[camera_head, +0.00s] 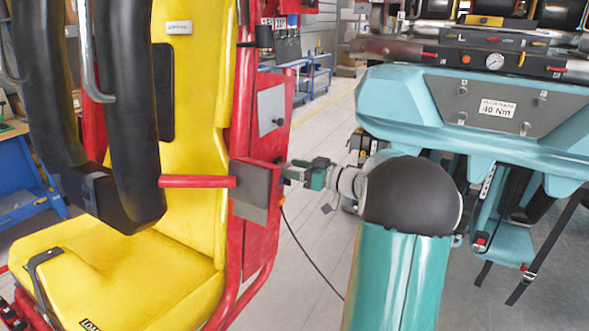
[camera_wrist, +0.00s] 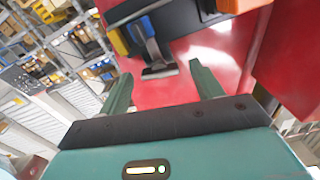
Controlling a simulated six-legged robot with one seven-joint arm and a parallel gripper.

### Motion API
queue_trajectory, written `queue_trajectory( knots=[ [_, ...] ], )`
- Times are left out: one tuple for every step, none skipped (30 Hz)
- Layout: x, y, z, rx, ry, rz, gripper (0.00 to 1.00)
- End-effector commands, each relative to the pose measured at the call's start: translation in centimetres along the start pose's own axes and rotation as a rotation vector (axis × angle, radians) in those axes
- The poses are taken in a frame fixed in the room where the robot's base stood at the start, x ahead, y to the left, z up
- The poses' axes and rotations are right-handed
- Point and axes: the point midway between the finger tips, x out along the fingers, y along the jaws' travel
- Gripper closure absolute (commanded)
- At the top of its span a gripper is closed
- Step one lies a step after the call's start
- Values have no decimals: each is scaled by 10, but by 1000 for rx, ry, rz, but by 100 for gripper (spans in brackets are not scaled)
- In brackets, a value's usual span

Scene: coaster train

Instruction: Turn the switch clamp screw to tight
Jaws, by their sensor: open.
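My gripper (camera_head: 300,173) reaches left toward a grey box (camera_head: 251,192) on the side of the red seat frame. In the wrist view my gripper (camera_wrist: 160,75) is open, its two green fingers apart with nothing held between them. Just beyond the fingertips, a dark grey lever-like piece (camera_wrist: 158,62) stands out from the red panel (camera_wrist: 225,55). A yellow part (camera_wrist: 117,41) and a blue part sit beside it. I cannot tell for sure which of these is the switch clamp screw. In the head view the screw is not distinguishable.
A yellow seat (camera_head: 120,275) with a black padded restraint (camera_head: 130,120) fills the left. A teal body with a "40 Nm" plate (camera_head: 497,107) and hanging straps is at right. A black cable (camera_head: 305,247) hangs below the box. Floor shows between them.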

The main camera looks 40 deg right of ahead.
Motion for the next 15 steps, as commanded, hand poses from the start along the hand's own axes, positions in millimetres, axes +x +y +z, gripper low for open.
queue_trajectory(
  knots=[
    [0, 0, 0, 0, 0, 0, 35],
    [0, 0, 0, 0, 0, 0, 35],
    [0, 0, 0, 0, 0, 0, 36],
    [0, 0, 0, 0, 0, 0, 42],
    [0, 0, 0, 0, 0, 0, 48],
    [-1, 0, 0, 0, 0, 0, 56],
    [-1, 0, 0, 0, 0, 0, 62],
    [-1, 0, 0, 0, 0, 0, 68],
    [-1, 0, 0, 0, 0, 0, 76],
    [-1, 0, 0, 0, 0, 0, 79],
    [-1, 0, 0, 0, 0, 0, 79],
    [-1, 0, 0, 1, 0, 0, 79],
    [-1, 0, 0, 1, 0, 0, 79],
    [-1, 0, 0, 2, 0, 0, 79],
    [-1, 0, 0, 5, 0, 0, 79]
  ],
)
